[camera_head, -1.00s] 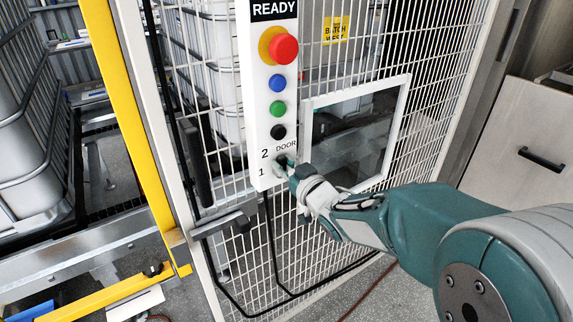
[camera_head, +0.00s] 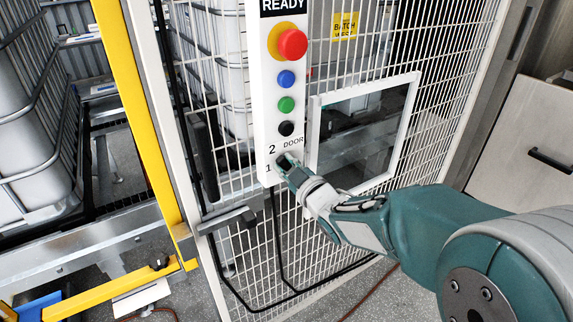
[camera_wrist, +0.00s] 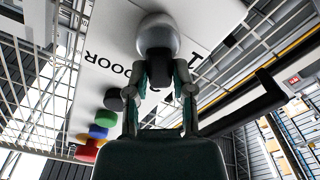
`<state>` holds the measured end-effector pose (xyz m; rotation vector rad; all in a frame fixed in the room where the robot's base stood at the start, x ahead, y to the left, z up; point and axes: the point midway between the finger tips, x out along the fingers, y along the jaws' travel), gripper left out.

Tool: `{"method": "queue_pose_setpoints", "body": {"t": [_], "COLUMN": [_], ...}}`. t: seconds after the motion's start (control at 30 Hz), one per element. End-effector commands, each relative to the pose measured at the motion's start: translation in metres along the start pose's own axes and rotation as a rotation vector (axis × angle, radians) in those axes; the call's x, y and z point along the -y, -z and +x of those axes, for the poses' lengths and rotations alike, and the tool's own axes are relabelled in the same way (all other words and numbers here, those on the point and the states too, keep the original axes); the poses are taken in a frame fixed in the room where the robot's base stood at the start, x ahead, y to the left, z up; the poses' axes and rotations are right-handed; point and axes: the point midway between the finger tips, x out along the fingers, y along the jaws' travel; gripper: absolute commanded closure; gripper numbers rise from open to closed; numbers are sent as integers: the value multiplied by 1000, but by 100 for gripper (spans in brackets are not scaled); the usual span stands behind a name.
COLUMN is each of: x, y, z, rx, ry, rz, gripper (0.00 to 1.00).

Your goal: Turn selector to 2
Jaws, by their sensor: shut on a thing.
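The selector (camera_wrist: 158,35) is a round grey dial with a black knob (camera_wrist: 159,70), low on the white control panel (camera_head: 268,97). The panel bears the printed labels 2 and 1, one above the other, left of the selector, and DOOR above it. My gripper (camera_head: 288,164) is at the selector in the head view and covers most of it. In the wrist view my gripper (camera_wrist: 158,80) has its two fingers on either side of the black knob, shut on it. Which number the selector points to cannot be told.
Above the selector are black (camera_head: 286,128), green (camera_head: 286,104) and blue (camera_head: 286,79) buttons and a red emergency button (camera_head: 292,44). A door handle (camera_head: 235,218) sits lower left on the mesh fence. A framed window (camera_head: 364,135) is close on the right.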

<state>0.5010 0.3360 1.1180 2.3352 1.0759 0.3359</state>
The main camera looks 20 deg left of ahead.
Motion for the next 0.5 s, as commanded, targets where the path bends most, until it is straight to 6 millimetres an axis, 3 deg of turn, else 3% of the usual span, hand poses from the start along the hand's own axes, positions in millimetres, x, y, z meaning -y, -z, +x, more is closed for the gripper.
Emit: {"method": "queue_pose_setpoints", "body": {"t": [0.4, 0.43, 0.5], "x": [2, 2, 2], "y": [-1, -1, -1], "z": [0, 0, 0], "rx": [2, 2, 2], "ry": [5, 5, 5], "rz": [-5, -5, -5], "gripper": [100, 60, 34]}}
